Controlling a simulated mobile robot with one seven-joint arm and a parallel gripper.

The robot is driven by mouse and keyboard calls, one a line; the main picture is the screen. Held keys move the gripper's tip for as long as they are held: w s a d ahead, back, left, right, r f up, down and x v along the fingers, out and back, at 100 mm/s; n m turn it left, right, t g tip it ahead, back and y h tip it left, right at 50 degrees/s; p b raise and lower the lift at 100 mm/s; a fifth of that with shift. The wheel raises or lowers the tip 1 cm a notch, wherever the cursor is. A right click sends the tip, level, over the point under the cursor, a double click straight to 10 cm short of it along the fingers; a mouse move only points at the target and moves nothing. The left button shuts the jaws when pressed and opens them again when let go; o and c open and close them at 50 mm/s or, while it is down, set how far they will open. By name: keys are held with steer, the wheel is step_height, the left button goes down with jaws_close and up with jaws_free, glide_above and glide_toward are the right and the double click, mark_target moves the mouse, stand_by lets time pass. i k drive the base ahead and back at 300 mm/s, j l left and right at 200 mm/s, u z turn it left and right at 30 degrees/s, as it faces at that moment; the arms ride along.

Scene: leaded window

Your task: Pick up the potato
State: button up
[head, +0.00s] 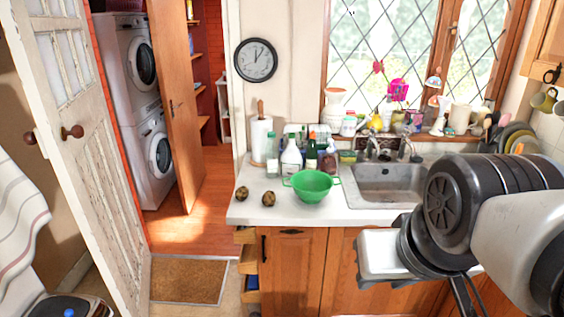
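Two brown, mottled, roundish things that look like potatoes lie on the white countertop near its left front edge. One potato (242,193) is at the left, and the other potato (268,199) is just right of it, left of the green bowl. They are apart from each other. My arm reaches in from the right. My gripper (465,296) seems to be at the lower right, well to the right of the potatoes and apart from them. Its fingers are not clear, so I cannot tell whether it is open or shut.
A green colander-like bowl (312,186) stands right of the potatoes, with several bottles (291,159) behind it. A sink (385,184) is further right. The countertop (257,217) is bare in front of the potatoes. Drawers (247,257) stand open below its left end.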

mark_target(269, 199)
steer(key=i+j+z, duration=0.1)
steer(key=i+j, duration=0.2)
steer(key=i+j+z, duration=0.1)
steer(key=i+j, duration=0.15)
steer(key=i+j+z, duration=0.1)
steer(key=i+j, duration=0.15)
steer(key=j, duration=0.2)
steer(key=i+j+z, duration=0.1)
steer(key=i+j, duration=0.15)
steer(key=j, duration=0.15)
steer(key=i+j+z, duration=0.1)
steer(key=j, duration=0.3)
steer(key=i+j+z, duration=0.1)
steer(key=i+j, duration=0.2)
steer(key=j, duration=0.1)
